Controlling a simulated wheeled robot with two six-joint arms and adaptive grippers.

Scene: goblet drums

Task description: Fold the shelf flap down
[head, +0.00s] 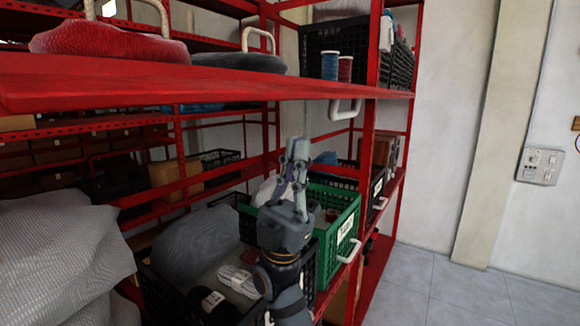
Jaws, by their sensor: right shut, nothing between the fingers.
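A red shelf board (200,84) spans the upper left and middle at upper level, its long front edge toward me. A pale loop handle (345,109) hangs under its right end. Another pale handle (349,251) sits at the lower shelf's front edge. I cannot tell for sure which part is the flap. My right gripper (297,150) points upward, shut and empty, below the upper board and in front of the green crate (335,205). It is apart from both handles and hides part of the crate. My left gripper is not in view.
A black crate (170,295) with grey cloth and white packs stands at the lower middle. Grey mesh fabric (60,255) fills the lower left. Red shelf posts (368,150) stand right of the gripper. Blue and dark red spools (330,66) stand above. Tiled floor (470,290) at right is clear.

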